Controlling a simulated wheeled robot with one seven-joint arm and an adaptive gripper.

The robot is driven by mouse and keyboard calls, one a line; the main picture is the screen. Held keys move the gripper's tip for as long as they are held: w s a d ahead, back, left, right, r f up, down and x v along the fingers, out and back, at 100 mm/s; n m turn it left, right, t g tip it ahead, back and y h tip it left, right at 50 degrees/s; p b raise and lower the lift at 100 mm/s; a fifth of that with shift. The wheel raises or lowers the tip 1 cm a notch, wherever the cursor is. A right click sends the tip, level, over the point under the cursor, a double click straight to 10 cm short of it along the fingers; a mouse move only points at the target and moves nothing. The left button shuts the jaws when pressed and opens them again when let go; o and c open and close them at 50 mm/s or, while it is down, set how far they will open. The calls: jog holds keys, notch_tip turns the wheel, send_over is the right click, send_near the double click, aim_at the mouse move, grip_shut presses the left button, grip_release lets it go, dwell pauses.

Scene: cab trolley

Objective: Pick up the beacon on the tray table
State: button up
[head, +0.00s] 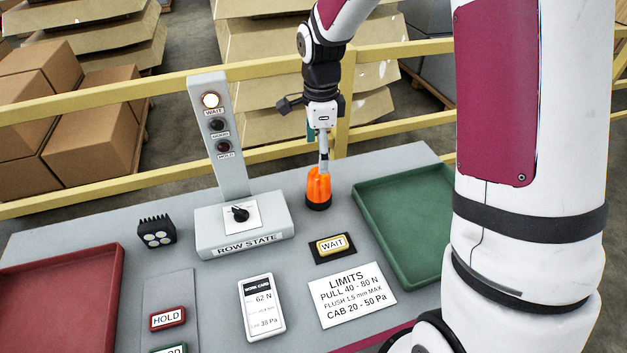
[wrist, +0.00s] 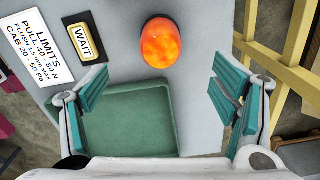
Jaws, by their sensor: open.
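The beacon (head: 319,188) is a bright orange dome on a dark base. It stands upright on the grey tray table (head: 296,292), between the row state post and the green tray. In the wrist view the beacon (wrist: 161,43) shows from above, beyond the fingertips and roughly centred between them. My gripper (head: 322,160) is above the beacon in the head view, its lower end overlapping the beacon's top there. In the wrist view my gripper (wrist: 160,90) is open, with teal finger pads wide apart and nothing between them. Contact with the beacon cannot be told.
A green tray (head: 375,233) lies right of the beacon. The row state post (head: 245,225) stands to its left. A WAIT button (head: 332,246) and limits card (head: 352,294) lie in front. A red tray (head: 108,262) is at left. A yellow rail (head: 265,152) runs behind.

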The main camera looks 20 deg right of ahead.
aim_at(319, 190)
notch_tip(319, 190, down, 14)
jog(key=shift+w+d+f+p, duration=0.1)
jog(key=shift+p, duration=0.6)
jog(key=c, duration=1.4)
